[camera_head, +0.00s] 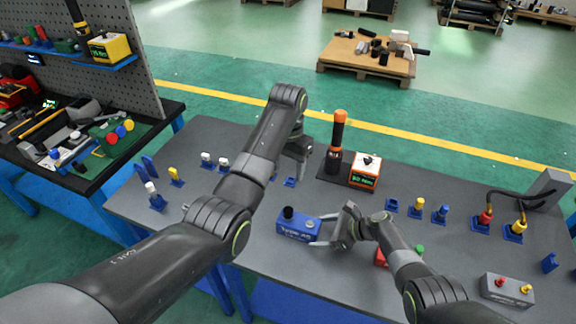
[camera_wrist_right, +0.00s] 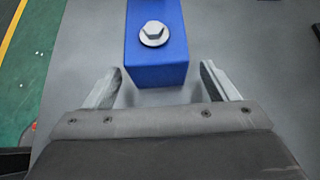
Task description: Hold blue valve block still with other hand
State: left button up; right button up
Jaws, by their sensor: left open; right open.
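The blue valve block (camera_head: 297,229) stands on the grey table near its front edge, with a black knob on its left part and a bolt on its right part. My right gripper (camera_head: 318,232) is open at the block's right end. In the right wrist view the blue block (camera_wrist_right: 157,65) shows its hex bolt, and its near end lies between the tips of the open fingers (camera_wrist_right: 160,88), with gaps on both sides. My left gripper (camera_head: 297,165) is open and higher, behind the block near the table's middle; its fingers are partly hidden by its arm.
An orange-and-black screwdriver tool (camera_head: 336,145) and an orange 50 Nm box (camera_head: 365,171) stand behind the block. Several small fittings on blue bases line the table. A red part (camera_head: 381,257) is partly hidden by my right arm.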

jog(key=shift+v, duration=5.2)
jog(key=shift+s, duration=0.15)
